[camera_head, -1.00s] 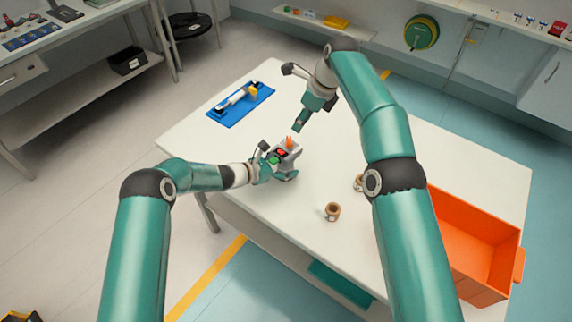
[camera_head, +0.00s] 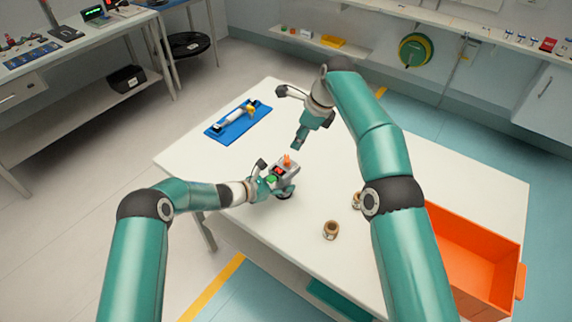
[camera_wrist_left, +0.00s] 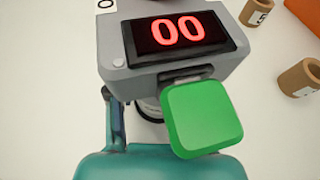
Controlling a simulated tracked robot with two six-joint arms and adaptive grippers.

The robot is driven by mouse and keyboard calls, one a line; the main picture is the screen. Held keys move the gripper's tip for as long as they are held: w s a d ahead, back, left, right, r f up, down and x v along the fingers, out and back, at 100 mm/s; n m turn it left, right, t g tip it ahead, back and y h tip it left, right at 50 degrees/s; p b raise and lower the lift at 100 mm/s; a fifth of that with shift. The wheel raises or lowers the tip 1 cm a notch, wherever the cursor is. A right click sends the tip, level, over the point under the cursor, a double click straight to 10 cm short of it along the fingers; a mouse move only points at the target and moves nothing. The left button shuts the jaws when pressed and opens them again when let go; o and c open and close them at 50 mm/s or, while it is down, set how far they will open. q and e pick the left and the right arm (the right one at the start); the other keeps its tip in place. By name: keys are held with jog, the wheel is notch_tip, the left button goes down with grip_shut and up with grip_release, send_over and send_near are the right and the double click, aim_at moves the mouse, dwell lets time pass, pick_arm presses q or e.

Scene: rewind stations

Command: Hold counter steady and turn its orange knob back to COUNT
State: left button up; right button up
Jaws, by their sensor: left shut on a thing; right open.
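The grey counter (camera_head: 292,170) stands on the white table with its orange knob (camera_head: 287,160) on top. In the left wrist view, the counter (camera_wrist_left: 205,60) shows a red "00" on its display (camera_wrist_left: 178,32) and a green button (camera_wrist_left: 203,117) in front. My left gripper (camera_head: 270,182) is shut on the counter from its left side; its fingers partly hide the body. My right gripper (camera_head: 297,144) is open and empty, just above and beyond the knob, apart from it. The COUNT mark and the knob's pointing direction are too small to tell.
A blue tray (camera_head: 218,131) with a white roller tool lies at the table's back left. Small brown spools (camera_head: 331,230) stand right of the counter. An orange bin (camera_head: 480,235) is at the right edge. The table (camera_head: 400,150) is clear at the back right.

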aim_at(287, 158)
jog(key=s+a+r+n+t+h, duration=0.1)
jog(key=s+a+n+t+h, duration=0.2)
jog(key=n, duration=1.9)
jog(key=shift+g, duration=0.3)
jog(key=x, duration=1.1)
jog(key=shift+s+d, duration=0.1)
jog(key=shift+s, duration=0.05)
